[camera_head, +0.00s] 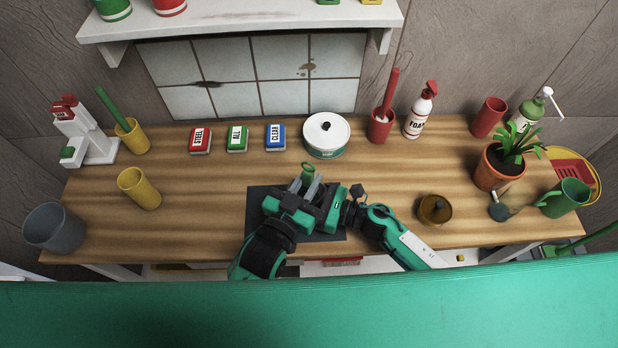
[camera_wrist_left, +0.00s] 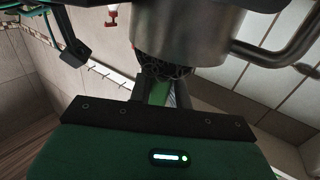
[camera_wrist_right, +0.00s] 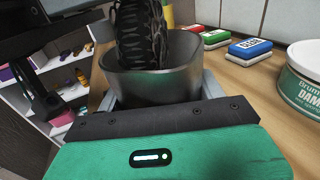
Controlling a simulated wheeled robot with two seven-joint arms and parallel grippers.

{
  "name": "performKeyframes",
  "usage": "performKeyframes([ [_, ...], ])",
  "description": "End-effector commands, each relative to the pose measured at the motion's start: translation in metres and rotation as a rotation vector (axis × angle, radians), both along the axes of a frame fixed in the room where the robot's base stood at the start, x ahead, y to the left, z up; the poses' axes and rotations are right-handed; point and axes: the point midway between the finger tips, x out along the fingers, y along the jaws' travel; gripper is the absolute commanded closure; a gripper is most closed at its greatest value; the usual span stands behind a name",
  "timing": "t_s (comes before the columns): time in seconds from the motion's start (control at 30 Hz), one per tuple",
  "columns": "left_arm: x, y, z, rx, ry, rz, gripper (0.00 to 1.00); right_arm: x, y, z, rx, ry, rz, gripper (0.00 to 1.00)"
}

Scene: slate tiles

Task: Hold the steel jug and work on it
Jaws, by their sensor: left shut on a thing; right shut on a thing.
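The steel jug (camera_wrist_right: 150,87) stands open-topped in the right wrist view, between the fingers of my right gripper (camera_wrist_right: 162,98), which is shut on it. A dark bristly brush head (camera_wrist_right: 140,35) reaches into its mouth. In the left wrist view the jug (camera_wrist_left: 195,35) and its handle (camera_wrist_left: 285,50) show close up, with the dark brush head (camera_wrist_left: 165,66) at its rim. My left gripper (camera_head: 303,187) is shut on the brush's green handle (camera_wrist_left: 156,90). In the head view my grippers hide most of the jug.
A dark mat (camera_head: 256,208) lies under my grippers on the wooden counter (camera_head: 190,215). Red, green and blue blocks and a white tin (camera_head: 327,140) stand behind. A brown bowl (camera_head: 434,209) and a potted plant (camera_head: 499,168) are to the right, a yellow cup (camera_head: 139,188) to the left.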

Motion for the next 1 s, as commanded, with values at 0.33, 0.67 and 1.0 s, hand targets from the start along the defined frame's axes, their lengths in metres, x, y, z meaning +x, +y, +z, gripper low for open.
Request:
performKeyframes([
  [0.33, -0.002, -0.003, -0.023, -0.001, 0.008, -0.005, 1.00, -0.001, 0.002, 0.000, 0.002, 0.000, 0.002, 0.61],
  [0.67, -0.003, -0.004, -0.016, -0.006, 0.006, -0.007, 1.00, -0.001, 0.002, 0.000, 0.002, 0.000, 0.002, 0.61],
  [1.0, -0.002, -0.004, 0.006, -0.009, 0.003, -0.007, 1.00, -0.001, 0.002, 0.000, 0.001, 0.000, 0.002, 0.61],
])
